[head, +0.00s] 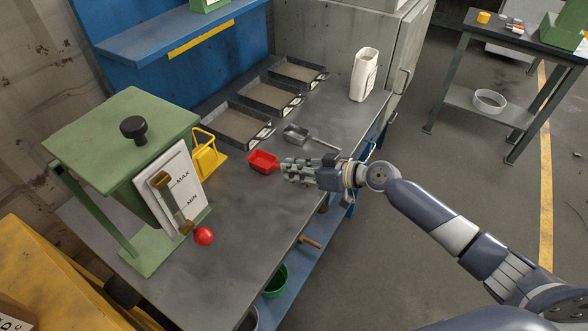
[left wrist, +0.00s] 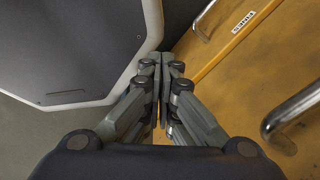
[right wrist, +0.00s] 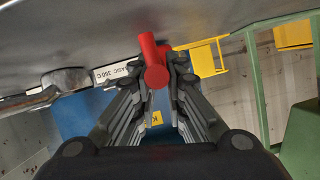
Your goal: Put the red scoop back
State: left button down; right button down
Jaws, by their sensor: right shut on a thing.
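The red scoop (head: 263,161) is at the fingertips of my right gripper (head: 287,167), over the grey workbench (head: 240,220). In the right wrist view, the gripper's fingers are shut on its red handle (right wrist: 152,55). I cannot tell whether the scoop touches the bench. A yellow wire stand (head: 207,157) is left of the scoop, beside the green hopper. My left gripper shows only in the left wrist view (left wrist: 160,65); its fingertips are together with nothing visible between them.
A metal scoop (head: 310,138) lies just behind my right gripper. Several trays (head: 238,124) line the back of the bench. The green hopper (head: 120,125) and a red ball knob (head: 204,236) are on the left. A white container (head: 363,76) stands at the far right corner.

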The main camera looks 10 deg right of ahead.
jog(key=shift+f, duration=0.2)
jog(key=shift+f+b, duration=0.2)
jog(key=shift+b, duration=0.1)
jog(key=c, duration=1.6)
grip_release()
jog(key=shift+r, duration=0.1)
jog(key=shift+c, duration=0.2)
jog(key=shift+r, duration=0.1)
